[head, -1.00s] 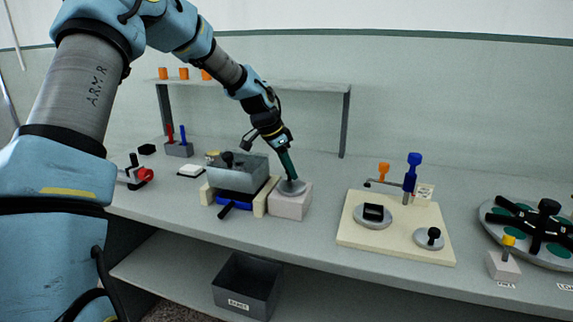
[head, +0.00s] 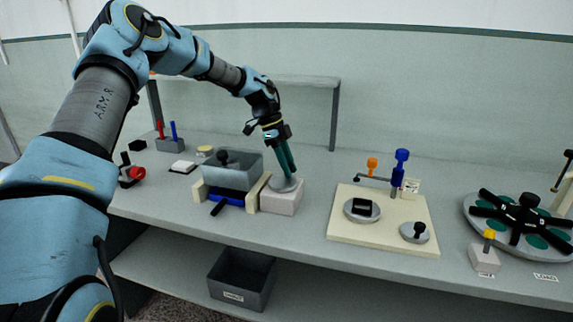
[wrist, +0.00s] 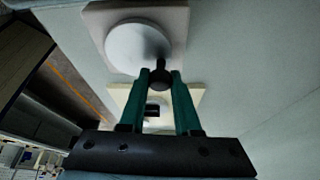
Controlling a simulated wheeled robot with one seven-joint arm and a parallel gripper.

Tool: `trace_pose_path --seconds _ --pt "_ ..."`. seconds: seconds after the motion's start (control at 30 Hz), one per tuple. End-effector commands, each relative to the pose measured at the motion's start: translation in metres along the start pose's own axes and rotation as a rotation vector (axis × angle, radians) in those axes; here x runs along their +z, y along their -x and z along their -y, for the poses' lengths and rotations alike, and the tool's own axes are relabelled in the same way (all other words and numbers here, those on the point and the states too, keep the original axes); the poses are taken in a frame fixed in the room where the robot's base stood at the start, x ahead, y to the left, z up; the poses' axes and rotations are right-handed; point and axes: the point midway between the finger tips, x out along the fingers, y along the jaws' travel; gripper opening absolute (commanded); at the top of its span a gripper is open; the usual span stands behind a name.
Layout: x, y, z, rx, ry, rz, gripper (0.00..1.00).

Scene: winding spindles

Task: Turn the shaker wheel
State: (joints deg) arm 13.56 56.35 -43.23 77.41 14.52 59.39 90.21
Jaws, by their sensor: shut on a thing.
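The shaker wheel (head: 284,185) is a grey disc on top of a pale box (head: 281,201), beside the grey shaker tray (head: 231,175). In the wrist view the wheel (wrist: 135,47) fills the upper middle, with a dark round knob (wrist: 160,79) near its rim. My gripper (wrist: 161,73) has its two green fingers closed around this knob, one on each side. In the head view my gripper (head: 290,173) comes down from above onto the wheel, and its fingers hide the knob there.
A cream board (head: 337,222) with discs and a blue-topped post stands to the right, then a round carousel (head: 475,212). A dark bin (head: 242,282) is on the lower shelf.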

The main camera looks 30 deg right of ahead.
Motion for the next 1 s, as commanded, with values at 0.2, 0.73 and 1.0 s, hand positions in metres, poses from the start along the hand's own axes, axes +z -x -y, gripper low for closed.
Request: trace_pose_path --seconds 0.2,0.73,1.0 --pt "-0.0016 -0.0013 -0.0006 0.036 -0.085 0.002 0.00" --pt "-0.0026 -0.0023 -0.0016 0.054 -0.125 0.002 0.00" --pt "-0.0028 -0.0022 -0.0015 0.053 -0.125 0.001 0.49"
